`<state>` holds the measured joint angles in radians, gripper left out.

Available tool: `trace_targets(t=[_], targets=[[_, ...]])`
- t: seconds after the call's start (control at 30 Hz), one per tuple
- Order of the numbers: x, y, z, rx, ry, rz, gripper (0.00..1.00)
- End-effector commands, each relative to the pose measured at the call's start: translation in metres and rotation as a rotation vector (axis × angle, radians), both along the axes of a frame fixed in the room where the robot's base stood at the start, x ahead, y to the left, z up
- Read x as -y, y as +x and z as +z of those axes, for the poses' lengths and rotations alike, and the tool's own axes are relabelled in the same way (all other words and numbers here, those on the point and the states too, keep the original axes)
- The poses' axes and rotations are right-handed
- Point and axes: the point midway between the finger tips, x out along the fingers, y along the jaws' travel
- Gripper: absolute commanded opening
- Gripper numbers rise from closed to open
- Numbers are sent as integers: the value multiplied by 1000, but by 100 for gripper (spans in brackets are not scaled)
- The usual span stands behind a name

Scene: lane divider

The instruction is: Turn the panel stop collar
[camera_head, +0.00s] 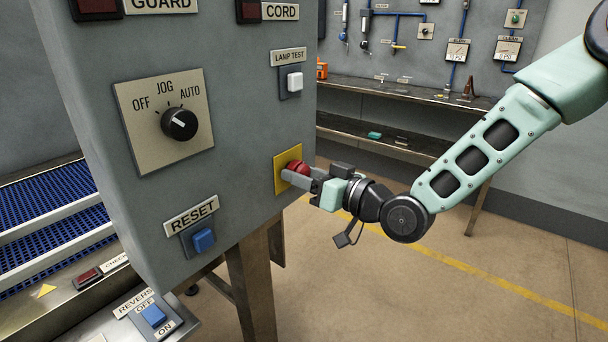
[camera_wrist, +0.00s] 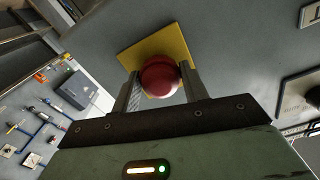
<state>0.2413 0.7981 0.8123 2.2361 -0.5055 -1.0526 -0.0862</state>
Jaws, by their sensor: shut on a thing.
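The panel stop collar is a red round mushroom-shaped head (camera_head: 298,167) on a yellow square plate (camera_head: 284,161), on the grey panel's right side. In the wrist view the red head (camera_wrist: 160,77) sits between the two fingers, in front of the yellow plate (camera_wrist: 176,42). My gripper (camera_head: 291,177) reaches in from the right and is shut on the red stop. In the wrist view one finger of my gripper (camera_wrist: 160,92) is on each side of it. The fingers hide part of its sides.
The grey panel (camera_head: 230,135) also carries a selector knob (camera_head: 180,123), a blue reset button (camera_head: 203,239) and a white lamp test button (camera_head: 294,81). A blue conveyor (camera_head: 50,215) lies at left. A shelf bench (camera_head: 400,130) stands behind. The floor on the right is open.

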Motion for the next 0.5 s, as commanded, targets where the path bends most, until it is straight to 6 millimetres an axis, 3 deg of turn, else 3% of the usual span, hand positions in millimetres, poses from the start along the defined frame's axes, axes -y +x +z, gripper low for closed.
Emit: trace_targets(t=[0.5], targets=[[0, 1, 0, -116, 92, -1, 21]])
